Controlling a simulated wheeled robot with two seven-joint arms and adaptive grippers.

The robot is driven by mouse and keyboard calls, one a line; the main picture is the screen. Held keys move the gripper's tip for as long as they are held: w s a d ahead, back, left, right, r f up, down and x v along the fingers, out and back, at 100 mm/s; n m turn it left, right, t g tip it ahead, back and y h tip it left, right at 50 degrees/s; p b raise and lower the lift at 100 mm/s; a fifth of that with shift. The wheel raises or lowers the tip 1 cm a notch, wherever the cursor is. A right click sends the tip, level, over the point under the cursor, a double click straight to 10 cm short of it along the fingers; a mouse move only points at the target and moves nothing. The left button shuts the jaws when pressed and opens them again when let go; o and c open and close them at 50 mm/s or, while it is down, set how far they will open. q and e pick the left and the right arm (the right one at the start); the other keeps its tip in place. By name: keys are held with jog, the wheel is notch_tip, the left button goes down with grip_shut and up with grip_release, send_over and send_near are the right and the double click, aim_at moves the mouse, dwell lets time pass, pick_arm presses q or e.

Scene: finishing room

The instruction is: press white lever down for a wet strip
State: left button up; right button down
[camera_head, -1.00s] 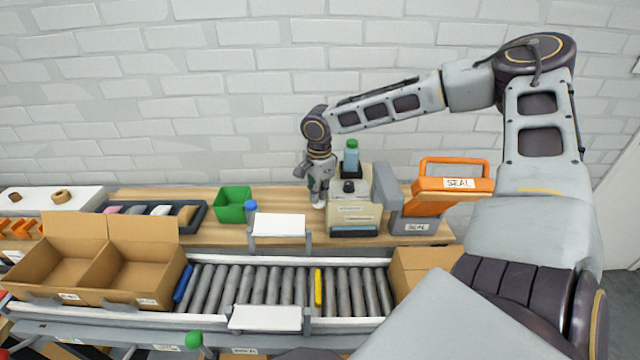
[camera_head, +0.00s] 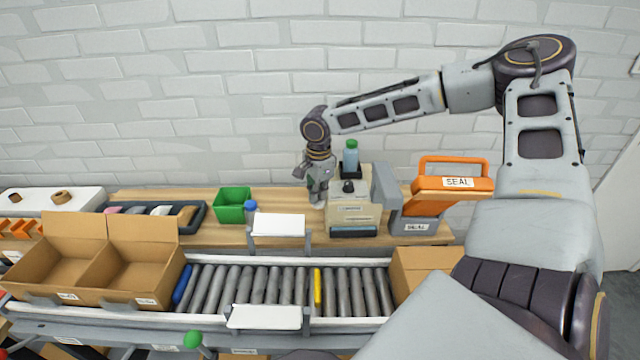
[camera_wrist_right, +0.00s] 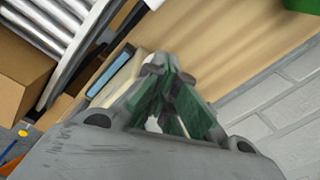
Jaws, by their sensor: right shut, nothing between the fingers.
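A cream tape dispenser (camera_head: 350,212) stands on the wooden bench, with a bottle (camera_head: 350,158) and a black knob on its top. Part of it, with a blue front strip, shows in the wrist view (camera_wrist_right: 112,78). My right gripper (camera_head: 318,198) points down close against the dispenser's left side. Its green-padded fingers come together in the wrist view (camera_wrist_right: 158,64) with nothing held. A small white part (camera_wrist_right: 152,123) shows between the finger links; I cannot tell whether it is the lever. The white lever is not clearly visible, and contact with it cannot be judged. My left gripper is out of view.
An orange-handled sealer (camera_head: 452,196) stands right of the dispenser. A green bin (camera_head: 232,205) and a dark tray (camera_head: 194,222) are to the left. A roller conveyor (camera_head: 260,284) with an open carton (camera_head: 62,290) runs in front.

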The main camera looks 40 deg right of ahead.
aim_at(319, 204)
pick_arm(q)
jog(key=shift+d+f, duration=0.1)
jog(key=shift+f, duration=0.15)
pick_arm(e)
jog(key=shift+g, duration=0.3)
jog(key=f, duration=0.1)
jog(key=s+f, duration=0.2)
jog(key=f, duration=0.1)
jog(key=shift+s+a, duration=0.15)
jog(key=shift+a, duration=0.15)
jog(key=shift+w+f, duration=0.4)
jog(key=shift+w, duration=0.65)
jog(key=shift+s+d+r, duration=0.1)
jog(key=shift+r, duration=0.15)
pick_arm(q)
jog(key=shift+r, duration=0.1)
pick_arm(e)
jog(key=shift+d+r, duration=0.15)
jog(key=shift+d, duration=0.1)
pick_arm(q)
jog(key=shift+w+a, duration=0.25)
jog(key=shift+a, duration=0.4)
